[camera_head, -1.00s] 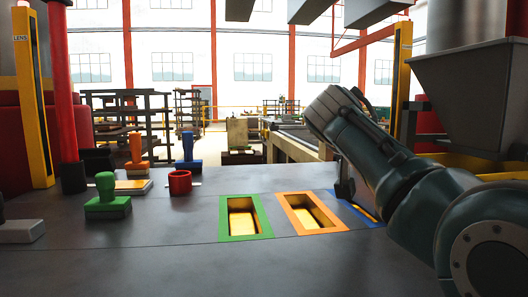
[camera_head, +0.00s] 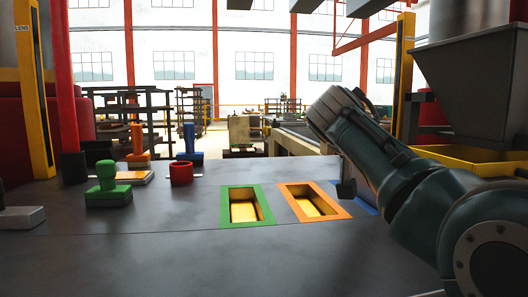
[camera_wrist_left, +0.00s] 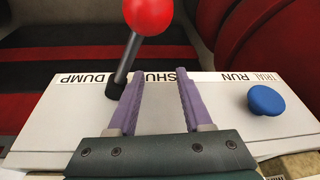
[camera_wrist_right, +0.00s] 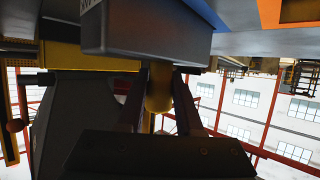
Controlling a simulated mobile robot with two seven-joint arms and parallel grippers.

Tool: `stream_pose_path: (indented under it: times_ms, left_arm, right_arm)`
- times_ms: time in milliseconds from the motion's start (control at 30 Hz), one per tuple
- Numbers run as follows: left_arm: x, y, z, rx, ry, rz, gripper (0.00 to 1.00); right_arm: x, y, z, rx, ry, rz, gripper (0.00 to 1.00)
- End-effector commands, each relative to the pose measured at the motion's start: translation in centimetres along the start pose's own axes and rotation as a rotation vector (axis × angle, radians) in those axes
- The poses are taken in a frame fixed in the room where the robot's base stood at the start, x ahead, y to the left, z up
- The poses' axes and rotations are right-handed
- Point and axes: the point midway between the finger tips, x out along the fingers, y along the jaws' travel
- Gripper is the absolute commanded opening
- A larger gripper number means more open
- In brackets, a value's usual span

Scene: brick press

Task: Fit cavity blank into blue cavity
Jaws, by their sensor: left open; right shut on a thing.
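My right gripper (camera_wrist_right: 158,85) is shut on the yellowish handle (camera_wrist_right: 160,90) of a grey block, the cavity blank (camera_wrist_right: 150,35). In the head view a small dark part (camera_head: 346,190) shows below my right wrist; I cannot tell if it is blank or gripper. A strip of the blue cavity's frame (camera_head: 364,201) shows beside it; my arm hides most of it. The blue edge (camera_wrist_right: 243,12) also shows in the right wrist view, beside the blank. I cannot tell whether the blank is over the opening. My left gripper (camera_wrist_left: 160,78) is open and empty above a control panel.
The green cavity (camera_head: 226,207) and orange cavity (camera_head: 293,204) lie left of my right arm. The panel has a red-knobbed lever (camera_wrist_left: 147,14) and blue button (camera_wrist_left: 265,100).

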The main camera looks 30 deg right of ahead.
Motion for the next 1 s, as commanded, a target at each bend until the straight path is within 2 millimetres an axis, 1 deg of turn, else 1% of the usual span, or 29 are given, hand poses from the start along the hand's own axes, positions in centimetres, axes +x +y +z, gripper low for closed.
stream_pose_path:
  times_ms: [600,633,900,1000]
  left_arm:
    - [1.2,0.0,0.3,-0.001,0.002,0.000,0.50]
    - [1.1,0.0,0.3,-0.001,0.002,0.000,0.50]
    - [1.1,0.1,0.3,-0.006,0.002,0.003,0.50]
    - [1.1,0.2,0.3,-0.007,0.002,0.004,0.50]
  right_arm:
    - [0.5,-0.1,1.0,0.002,0.008,-0.002,0.00]
    - [0.4,-0.1,0.9,0.002,0.008,-0.002,0.38]
    - [0.5,0.0,1.1,0.001,0.003,-0.001,0.68]
    - [0.5,0.0,1.1,0.001,0.002,0.000,0.70]
